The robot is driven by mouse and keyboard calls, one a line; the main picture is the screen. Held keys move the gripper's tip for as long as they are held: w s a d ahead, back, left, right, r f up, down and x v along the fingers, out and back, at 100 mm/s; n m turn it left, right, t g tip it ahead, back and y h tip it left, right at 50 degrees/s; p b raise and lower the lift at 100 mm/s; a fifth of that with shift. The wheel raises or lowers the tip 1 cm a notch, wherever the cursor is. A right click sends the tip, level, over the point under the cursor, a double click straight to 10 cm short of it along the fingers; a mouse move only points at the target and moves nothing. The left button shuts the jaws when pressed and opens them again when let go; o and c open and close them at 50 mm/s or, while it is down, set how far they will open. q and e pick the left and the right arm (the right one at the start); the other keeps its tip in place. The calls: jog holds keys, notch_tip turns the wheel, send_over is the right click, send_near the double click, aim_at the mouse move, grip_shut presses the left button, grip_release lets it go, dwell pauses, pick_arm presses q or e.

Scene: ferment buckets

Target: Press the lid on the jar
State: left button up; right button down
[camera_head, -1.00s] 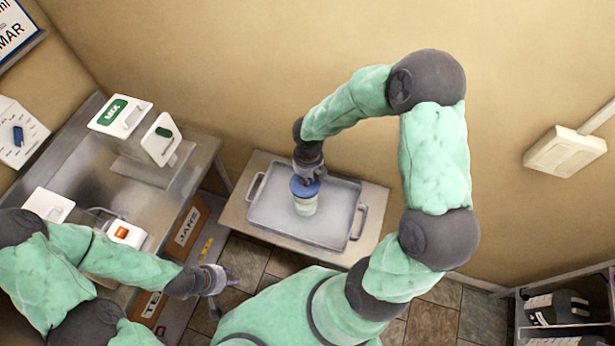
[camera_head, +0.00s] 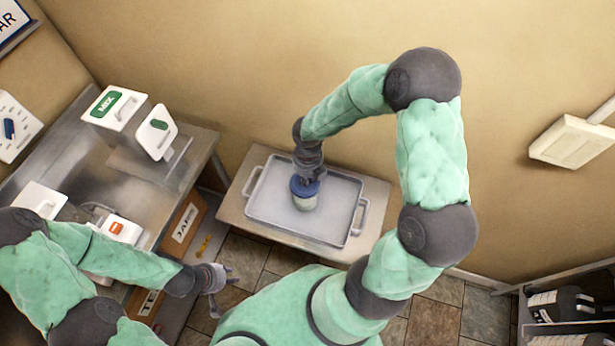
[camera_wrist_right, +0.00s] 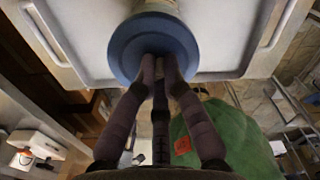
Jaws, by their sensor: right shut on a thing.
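A pale jar (camera_head: 306,204) stands upright on the grey tray (camera_head: 262,205). A round blue lid (camera_head: 302,187) sits over its mouth, and no gap shows between them. In the right wrist view the lid (camera_wrist_right: 125,48) hides most of the jar. My right gripper (camera_head: 308,175) is above the lid, pointing down. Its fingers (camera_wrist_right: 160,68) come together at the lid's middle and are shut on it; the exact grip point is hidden. My left gripper (camera_head: 222,290) is empty, its fingers spread, away from the jar at lower left.
The tray lies on a small table (camera_head: 232,212) against the wall. A steel bench (camera_head: 190,150) on the left carries a white box with a green MIX label (camera_head: 106,104). A dark shelf (camera_head: 560,305) stands at lower right. The tray around the jar is clear.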

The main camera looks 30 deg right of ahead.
jog(key=shift+p, duration=0.5)
dwell(0.8)
jog(key=shift+f+p, duration=0.15)
jog(key=shift+p, duration=0.15)
dwell(1.3)
dwell(0.4)
jog(key=c, duration=1.3)
grip_release()
jog(key=o, duration=0.5)
